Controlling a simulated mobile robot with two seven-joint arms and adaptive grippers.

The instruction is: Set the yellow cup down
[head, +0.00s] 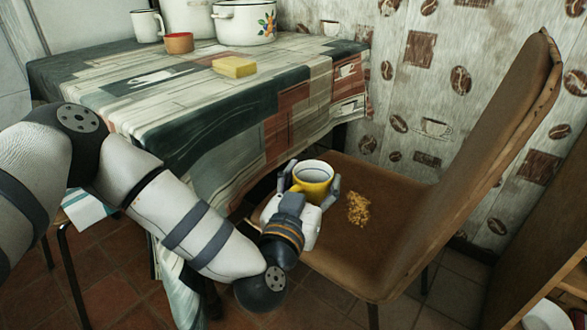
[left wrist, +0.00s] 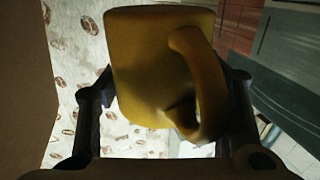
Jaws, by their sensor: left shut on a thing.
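The yellow cup (head: 314,178) has a white inside and stands upright between the fingers of my left gripper (head: 312,186), which is shut on it. In the head view the cup is over the brown chair's seat (head: 385,188), near the table. I cannot tell whether its base touches the seat. In the left wrist view the cup (left wrist: 145,65) fills the middle, with its handle towards the camera, and the left gripper's fingers (left wrist: 165,100) are on both sides of it. My right gripper is not in view.
A crumbly golden patch (head: 358,209) lies on the seat right of the cup. The chair back (head: 480,150) rises at the right. The cloth-covered table (head: 200,100) holds a yellow block (head: 234,67), a small red-brown bowl (head: 179,43), a white mug (head: 147,26) and enamel pots (head: 244,24).

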